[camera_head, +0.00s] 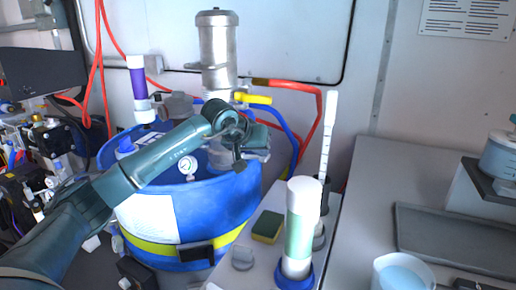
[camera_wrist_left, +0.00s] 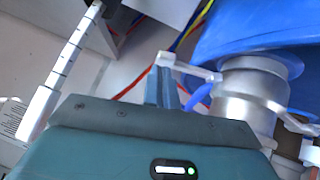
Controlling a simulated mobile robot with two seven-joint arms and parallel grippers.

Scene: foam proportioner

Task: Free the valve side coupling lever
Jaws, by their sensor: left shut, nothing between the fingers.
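My left gripper (camera_head: 240,161) is shut and empty, over the right rim of the blue drum (camera_head: 225,209) in the head view. In the left wrist view, its closed fingers (camera_wrist_left: 164,82) point up the picture beside a silver coupling (camera_wrist_left: 244,97). A pale metal lever (camera_wrist_left: 190,67) sticks out from the coupling, and its free end lies just at the fingertips. I cannot tell whether they touch. A second arm (camera_wrist_left: 285,117) of the coupling points to the lower right. In the head view, my gripper and arm hide most of the coupling. My right gripper is not in view.
A steel cylinder (camera_head: 217,50) and a yellow valve handle (camera_head: 253,98) stand behind my gripper. Red hoses (camera_head: 300,87) run behind. A white-capped tube (camera_head: 302,224), a sponge (camera_head: 267,226) and a graduated stick (camera_head: 328,135) stand to the right.

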